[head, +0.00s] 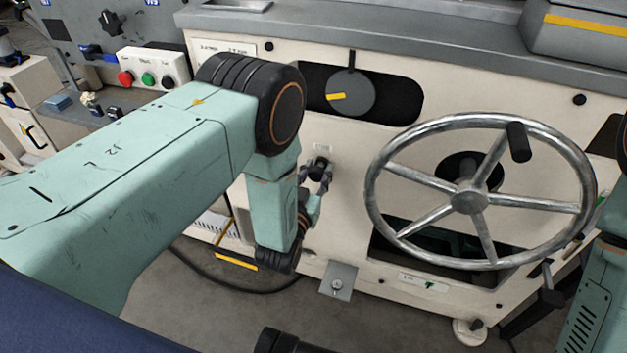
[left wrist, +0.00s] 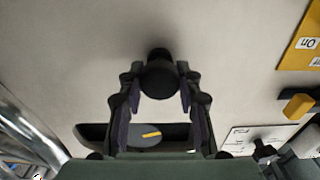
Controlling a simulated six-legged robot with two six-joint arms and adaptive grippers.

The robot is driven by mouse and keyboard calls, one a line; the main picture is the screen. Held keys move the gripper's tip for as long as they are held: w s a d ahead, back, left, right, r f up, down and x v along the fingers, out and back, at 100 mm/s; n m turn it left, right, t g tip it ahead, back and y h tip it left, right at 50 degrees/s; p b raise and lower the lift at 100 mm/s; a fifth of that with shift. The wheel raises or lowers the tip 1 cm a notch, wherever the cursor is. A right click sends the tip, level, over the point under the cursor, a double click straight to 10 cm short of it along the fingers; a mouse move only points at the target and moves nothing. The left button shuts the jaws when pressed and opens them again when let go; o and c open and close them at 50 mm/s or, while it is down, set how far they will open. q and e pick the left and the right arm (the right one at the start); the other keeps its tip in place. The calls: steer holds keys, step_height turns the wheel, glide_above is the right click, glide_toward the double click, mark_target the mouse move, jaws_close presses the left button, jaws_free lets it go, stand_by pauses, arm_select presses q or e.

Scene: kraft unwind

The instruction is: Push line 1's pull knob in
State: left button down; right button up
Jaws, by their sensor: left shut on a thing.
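Line 1's pull knob appears to be the round black knob (left wrist: 160,80) on a short dark stem, standing out from the cream panel in the left wrist view. In the head view the knob (head: 319,168) shows small, left of the large handwheel. My left gripper (head: 322,178) reaches the panel there and is shut on the knob. In the left wrist view the fingers of the gripper (left wrist: 157,84) sit on both sides of the knob head. How far the stem stands out is hard to tell. My right gripper is not in view.
A metal handwheel (head: 469,197) stands out from the panel to the right. A round dial (head: 350,95) with a yellow mark sits in a dark slot above. A control box (head: 152,68) with red and green buttons is at upper left. A small metal bracket (head: 338,281) is below.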

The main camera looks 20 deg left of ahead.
arm_select(q)
steer(key=shift+w+r, duration=0.1)
steer(key=c, duration=1.3)
jaws_free()
steer(key=shift+w, duration=0.1)
steer(key=shift+c, duration=0.2)
steer(key=o, duration=0.4)
steer(key=shift+s+f, duration=0.2)
steer(key=shift+s, duration=0.4)
steer(key=s, duration=1.1)
steer(key=shift+a+r, duration=0.15)
steer(key=shift+a, duration=0.05)
